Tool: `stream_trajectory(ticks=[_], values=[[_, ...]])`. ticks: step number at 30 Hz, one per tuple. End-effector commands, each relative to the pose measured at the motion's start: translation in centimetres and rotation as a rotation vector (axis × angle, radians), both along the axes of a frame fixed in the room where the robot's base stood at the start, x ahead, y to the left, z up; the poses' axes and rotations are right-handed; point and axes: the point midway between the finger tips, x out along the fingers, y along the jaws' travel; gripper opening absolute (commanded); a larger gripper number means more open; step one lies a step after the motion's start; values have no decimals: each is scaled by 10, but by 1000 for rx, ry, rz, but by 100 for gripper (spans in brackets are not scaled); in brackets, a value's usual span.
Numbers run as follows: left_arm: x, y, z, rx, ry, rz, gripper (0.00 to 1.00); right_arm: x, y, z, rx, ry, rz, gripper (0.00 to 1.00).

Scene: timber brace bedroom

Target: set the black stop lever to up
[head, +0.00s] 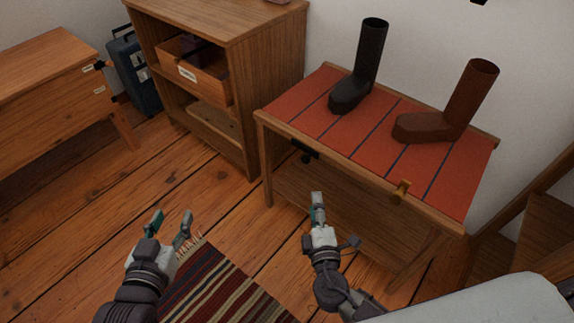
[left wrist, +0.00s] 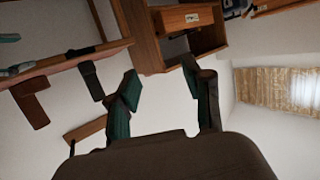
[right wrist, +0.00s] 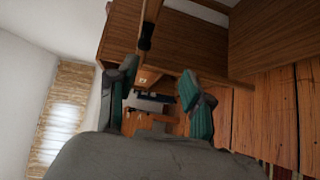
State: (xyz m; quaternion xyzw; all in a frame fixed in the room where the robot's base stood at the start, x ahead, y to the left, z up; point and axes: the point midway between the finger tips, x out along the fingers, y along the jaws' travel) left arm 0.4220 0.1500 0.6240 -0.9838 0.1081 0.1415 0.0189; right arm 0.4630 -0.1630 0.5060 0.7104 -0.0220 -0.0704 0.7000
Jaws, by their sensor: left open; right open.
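A black lever (head: 305,151) sits on the front rail of the red-topped bench, near its left end. It looks mostly level along the rail, with a short part hanging below. A black piece on a wooden edge in the right wrist view (right wrist: 146,36) looks like the same lever. My right gripper (head: 318,205) is open and empty, in front of the bench and below the lever, apart from it. My left gripper (head: 168,222) is open and empty over the floor by the striped rug, further left of the lever.
The bench (head: 375,125) carries a black boot (head: 368,60) and a brown boot (head: 465,105). A brass-coloured lever (head: 401,190) is on the same rail, further right. A wooden cabinet (head: 275,75) stands left of the bench. The striped rug (head: 220,290) lies in front.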

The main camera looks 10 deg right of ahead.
Motion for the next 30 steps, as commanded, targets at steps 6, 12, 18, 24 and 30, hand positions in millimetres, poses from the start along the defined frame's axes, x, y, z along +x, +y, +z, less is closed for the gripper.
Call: stream_trajectory(ticks=[6, 12, 18, 24, 30], values=[[-5, 0, 20, -11, -49, -1, 50, 7, 5, 18, -22, -72, 8, 50], [-3, 0, 23, -15, -66, -2, 50, 41, 0, 19, -21, -72, 6, 50], [0, -2, 30, -28, -114, -5, 50, 85, -5, 18, -21, -70, 7, 50], [3, -5, 42, -45, -182, -9, 50, 119, -9, 17, -21, -68, 8, 50], [4, -7, 50, -56, -225, -12, 50, 135, -11, 17, -19, -66, 8, 50]])
